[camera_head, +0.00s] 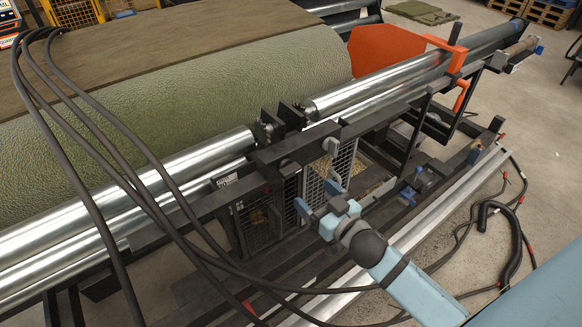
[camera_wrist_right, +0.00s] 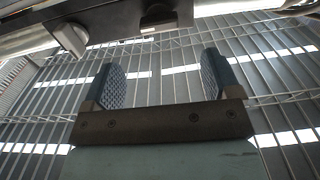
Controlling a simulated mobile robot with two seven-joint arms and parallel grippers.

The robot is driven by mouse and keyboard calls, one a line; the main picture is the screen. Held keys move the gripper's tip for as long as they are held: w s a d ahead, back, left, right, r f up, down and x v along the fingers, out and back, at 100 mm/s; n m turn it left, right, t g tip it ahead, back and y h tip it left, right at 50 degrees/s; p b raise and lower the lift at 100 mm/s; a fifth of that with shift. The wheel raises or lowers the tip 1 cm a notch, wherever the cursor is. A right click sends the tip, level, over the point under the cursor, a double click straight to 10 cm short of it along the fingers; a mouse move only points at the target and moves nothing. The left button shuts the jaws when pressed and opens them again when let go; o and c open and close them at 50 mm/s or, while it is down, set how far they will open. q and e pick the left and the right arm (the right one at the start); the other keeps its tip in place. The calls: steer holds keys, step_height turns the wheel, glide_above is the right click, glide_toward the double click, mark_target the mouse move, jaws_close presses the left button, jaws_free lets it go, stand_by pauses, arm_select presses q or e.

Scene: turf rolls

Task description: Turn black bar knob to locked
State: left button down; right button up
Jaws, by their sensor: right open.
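My right gripper (camera_head: 317,197) is at the lower centre of the head view, in front of the machine's mesh panels. Its two blue-grey fingers stand apart with nothing between them. In the right wrist view the open gripper (camera_wrist_right: 162,70) faces a wire mesh with bright strips behind it. A dark frame part (camera_wrist_right: 110,22) crosses the top left of that view, with a small grey block (camera_wrist_right: 70,38) hanging from it, apart from the fingers. My left gripper is not in view.
A green turf roll (camera_head: 200,110) lies behind shiny steel rollers (camera_head: 130,205). Black hoses (camera_head: 95,130) loop across the left. An orange plate (camera_head: 385,52) stands at the rear right. A long metal rail (camera_head: 450,205) and loose cables lie at right; floor beyond is partly clear.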

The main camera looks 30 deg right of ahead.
mark_target(293, 174)
steer(key=w, duration=0.3)
steer(key=w+a+p, duration=0.1)
steer(key=w, duration=0.6)
steer(key=shift+w+a+p, duration=0.2)
steer(key=shift+p, duration=0.1)
steer(key=c, duration=0.9)
